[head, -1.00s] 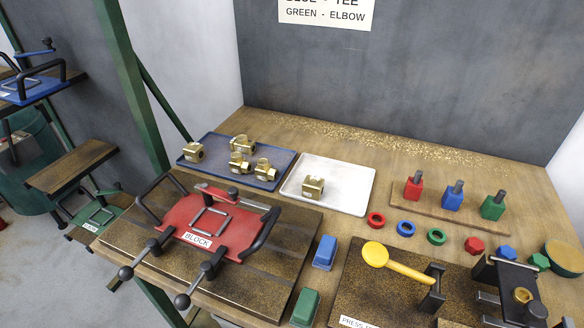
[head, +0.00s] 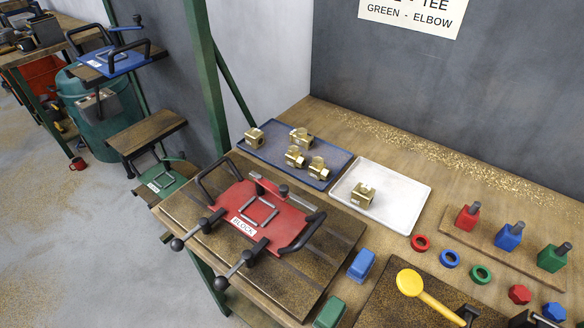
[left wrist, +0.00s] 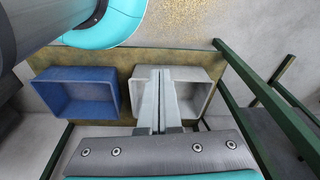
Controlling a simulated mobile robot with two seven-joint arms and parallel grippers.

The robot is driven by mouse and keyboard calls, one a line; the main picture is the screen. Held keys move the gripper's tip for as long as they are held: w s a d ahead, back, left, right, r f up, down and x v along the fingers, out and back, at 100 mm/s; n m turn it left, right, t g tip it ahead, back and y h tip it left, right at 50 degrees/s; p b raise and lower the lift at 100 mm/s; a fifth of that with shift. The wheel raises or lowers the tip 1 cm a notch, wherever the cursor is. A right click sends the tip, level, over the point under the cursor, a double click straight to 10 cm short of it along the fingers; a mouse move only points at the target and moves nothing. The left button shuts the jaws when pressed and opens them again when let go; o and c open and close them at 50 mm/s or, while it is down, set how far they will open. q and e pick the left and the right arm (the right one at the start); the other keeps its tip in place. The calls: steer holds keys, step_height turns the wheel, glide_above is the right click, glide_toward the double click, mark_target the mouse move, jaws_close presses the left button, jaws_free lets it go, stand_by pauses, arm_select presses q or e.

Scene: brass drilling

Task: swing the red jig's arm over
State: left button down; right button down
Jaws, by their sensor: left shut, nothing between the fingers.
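The red jig (head: 276,222), labelled BLOCK, lies on a dark slotted base plate (head: 318,268) on the bench. It has black side handles, two black levers with round knobs at its front, and a grey arm (head: 280,191) along its back edge with a dark knob. A square metal frame sits at its middle. Neither gripper shows in the head view. In the left wrist view my left gripper (left wrist: 161,130) is shut and empty, above a grey bin (left wrist: 197,92); the jig is not in that view.
A blue tray (head: 262,155) with several brass fittings and a white tray (head: 402,205) with one fitting lie behind the jig. Blue (head: 361,264) and green (head: 330,312) blocks lie right of it. A blue bin (left wrist: 77,93) stands beside the grey bin. A green post (head: 207,75) rises behind left.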

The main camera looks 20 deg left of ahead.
arm_select(q)
steer(key=w+r+t+p, duration=0.1)
steer(key=w+r+p, duration=0.2)
steer(key=r, duration=1)
steer(key=w+d+r+p, duration=0.15)
steer(key=r+p, duration=0.25)
steer(key=r, duration=0.9)
steer(key=w+r+t+p, duration=0.1)
steer(key=w+r+p, duration=0.25)
steer(key=r, duration=0.95)
steer(key=w+d+m, duration=0.1)
steer(key=w, duration=0.3)
steer(key=w+d+m+h, duration=0.1)
steer(key=w, duration=0.4)
steer(key=w+d+m+h, duration=0.1)
steer(key=w+d, duration=0.1)
steer(key=w, duration=0.3)
steer(key=shift+f, duration=0.2)
steer(key=w+a+r, duration=0.1)
steer(key=w+r, duration=0.2)
steer(key=w, duration=0.3)
steer(key=w+a+r, duration=0.2)
steer(key=w+r, duration=0.1)
steer(key=w, duration=0.4)
steer(key=shift+w+a+r+m, duration=0.2)
steer(key=shift+w+r+m, duration=0.05)
steer(key=shift+r+m, duration=0.15)
steer(key=shift+f, duration=0.1)
